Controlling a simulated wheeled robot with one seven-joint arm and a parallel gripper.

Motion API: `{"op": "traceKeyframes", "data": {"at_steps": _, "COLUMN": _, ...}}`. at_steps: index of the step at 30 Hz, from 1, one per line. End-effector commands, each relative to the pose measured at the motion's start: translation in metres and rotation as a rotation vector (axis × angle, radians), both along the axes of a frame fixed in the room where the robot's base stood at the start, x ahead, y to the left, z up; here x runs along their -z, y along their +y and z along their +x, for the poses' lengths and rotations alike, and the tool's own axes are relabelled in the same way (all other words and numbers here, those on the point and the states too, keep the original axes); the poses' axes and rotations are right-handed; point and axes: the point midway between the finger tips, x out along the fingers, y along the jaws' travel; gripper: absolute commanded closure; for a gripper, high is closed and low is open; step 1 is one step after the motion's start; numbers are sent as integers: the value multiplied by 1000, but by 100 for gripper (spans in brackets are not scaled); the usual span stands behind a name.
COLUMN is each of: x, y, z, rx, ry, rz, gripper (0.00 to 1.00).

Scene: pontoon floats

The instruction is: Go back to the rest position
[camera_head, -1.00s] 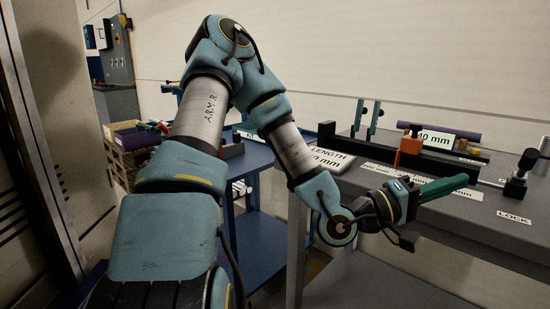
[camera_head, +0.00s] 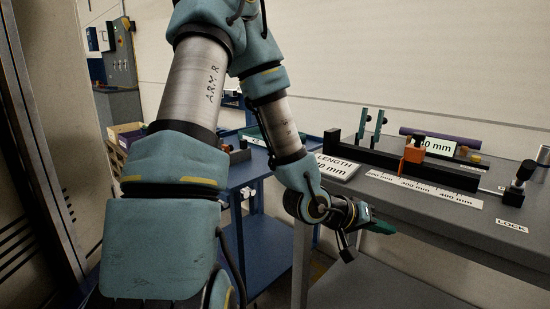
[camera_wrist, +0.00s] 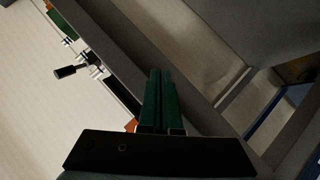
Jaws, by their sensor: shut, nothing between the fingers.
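My gripper (camera_head: 378,227) is in front of the grey workbench (camera_head: 425,218), beside its front edge and low in the head view. Its green fingers are partly hidden by my wrist in that view. In the wrist view, the two green fingers (camera_wrist: 160,98) lie side by side, pressed together, with nothing between them. The fingers point past the edge of the bench, which runs diagonally behind them. My arm reaches from the upper middle of the head view down to the gripper.
The bench holds a black rail with an orange stop (camera_head: 413,152), a ruler strip (camera_head: 424,189), a LENGTH sign (camera_head: 335,167), a purple tube (camera_head: 440,138) and a black-knobbed clamp (camera_head: 519,180) near LOCK. A blue cart (camera_head: 246,172) stands left of the bench.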

Motion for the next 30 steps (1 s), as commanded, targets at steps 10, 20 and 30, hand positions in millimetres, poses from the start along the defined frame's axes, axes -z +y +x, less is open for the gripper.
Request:
{"op": "traceKeyframes", "data": {"at_steps": 10, "x": -30, "y": 220, "z": 47, "rx": -242, "ry": 44, "rz": 773, "gripper": 100}}
{"op": "traceKeyframes", "data": {"at_steps": 20, "x": -89, "y": 309, "z": -8, "rx": -316, "ry": 320, "rz": 927, "gripper": 100}}
{"op": "traceKeyframes", "data": {"at_steps": 30, "x": -91, "y": 312, "z": -13, "rx": -318, "ry": 342, "rz": 926, "gripper": 100}}
